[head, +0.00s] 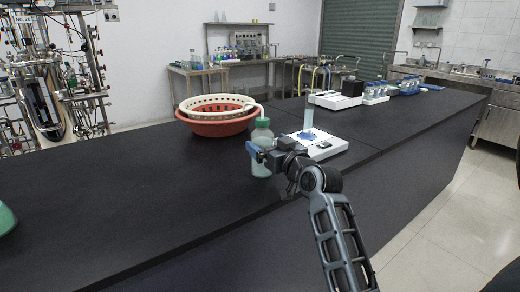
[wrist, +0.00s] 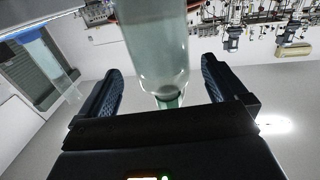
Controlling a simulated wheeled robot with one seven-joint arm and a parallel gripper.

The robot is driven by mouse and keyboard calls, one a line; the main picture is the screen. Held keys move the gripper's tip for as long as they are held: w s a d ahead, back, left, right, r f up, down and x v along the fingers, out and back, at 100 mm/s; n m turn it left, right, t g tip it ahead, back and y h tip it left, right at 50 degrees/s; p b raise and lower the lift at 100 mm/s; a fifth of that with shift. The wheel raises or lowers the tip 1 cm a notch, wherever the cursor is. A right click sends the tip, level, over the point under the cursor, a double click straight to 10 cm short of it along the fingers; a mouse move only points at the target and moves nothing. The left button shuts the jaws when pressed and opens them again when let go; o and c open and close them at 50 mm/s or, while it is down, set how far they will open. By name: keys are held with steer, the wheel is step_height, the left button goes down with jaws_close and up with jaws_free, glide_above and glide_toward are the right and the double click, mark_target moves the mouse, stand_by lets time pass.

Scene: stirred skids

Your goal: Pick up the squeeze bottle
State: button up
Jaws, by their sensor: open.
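The squeeze bottle (head: 261,169) is pale and translucent with a green cap, and it stands upright on the black bench. My gripper (head: 259,152) is at the bottle's upper body, below the cap, and partly hides it in the head view. In the wrist view the bottle (wrist: 155,45) shows between the two dark blue fingers of my gripper (wrist: 161,70). The fingers are open, with a visible gap between the bottle and each finger.
A white basket in a red basin (head: 215,127) stands behind and left of the bottle. A white device with a clear column (head: 322,146) is close on the right. A green object (head: 6,218) is at the left edge. The bench front is clear.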

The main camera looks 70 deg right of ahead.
steer(key=shift+x, duration=1.85)
steer(key=shift+w+a, duration=0.1)
steer(key=shift+c, duration=0.5)
steer(key=c, duration=1.2)
steer(key=shift+c, duration=0.3)
steer(key=shift+r, duration=0.15)
